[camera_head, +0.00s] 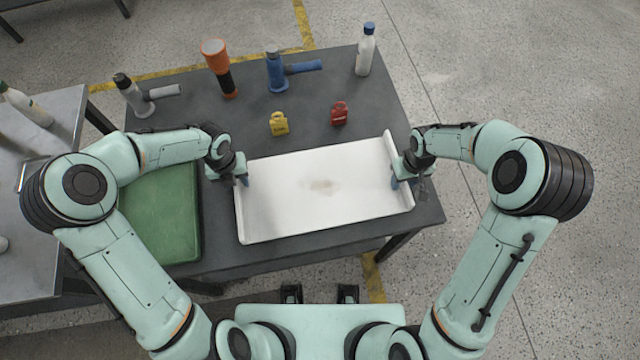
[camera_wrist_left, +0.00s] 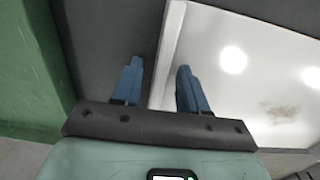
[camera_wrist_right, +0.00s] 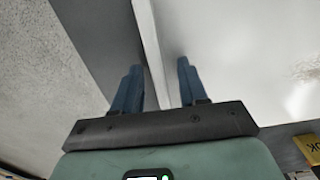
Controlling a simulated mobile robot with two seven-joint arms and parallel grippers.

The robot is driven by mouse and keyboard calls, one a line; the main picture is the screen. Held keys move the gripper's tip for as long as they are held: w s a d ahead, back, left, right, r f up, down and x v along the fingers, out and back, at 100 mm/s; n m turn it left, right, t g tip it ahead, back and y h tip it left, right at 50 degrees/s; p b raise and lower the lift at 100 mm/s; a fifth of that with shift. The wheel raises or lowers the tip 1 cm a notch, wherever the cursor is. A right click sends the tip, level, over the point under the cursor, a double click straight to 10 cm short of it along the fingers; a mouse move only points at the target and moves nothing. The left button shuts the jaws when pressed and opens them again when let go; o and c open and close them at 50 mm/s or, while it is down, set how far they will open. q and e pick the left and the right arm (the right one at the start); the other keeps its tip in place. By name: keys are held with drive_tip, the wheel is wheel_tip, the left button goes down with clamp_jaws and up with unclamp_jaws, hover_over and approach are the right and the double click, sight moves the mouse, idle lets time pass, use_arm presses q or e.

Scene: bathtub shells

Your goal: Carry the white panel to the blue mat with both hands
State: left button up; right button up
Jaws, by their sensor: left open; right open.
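The white panel (camera_head: 320,205), a shallow tray-like piece with raised short edges and a brown smudge, lies flat on the dark table. My left gripper (camera_head: 241,181) is open at its left edge. In the left wrist view its blue fingers (camera_wrist_left: 160,88) are on either side of the panel's edge (camera_wrist_left: 172,45). My right gripper (camera_head: 395,183) is open at the right edge. In the right wrist view the raised rim (camera_wrist_right: 148,40) runs between its fingers (camera_wrist_right: 158,85). I cannot tell whether any finger touches the panel. No blue mat shows.
A green case (camera_head: 160,215) lies left of the panel. A grey table (camera_head: 65,130) adjoins left.

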use_arm(q)
clamp_jaws()
use_arm(e)
clamp_jaws()
use_arm(q)
drive_tip(key=shift+r, duration=0.1)
use_arm(e)
drive_tip(key=shift+r, duration=0.1)
idle(0.8)
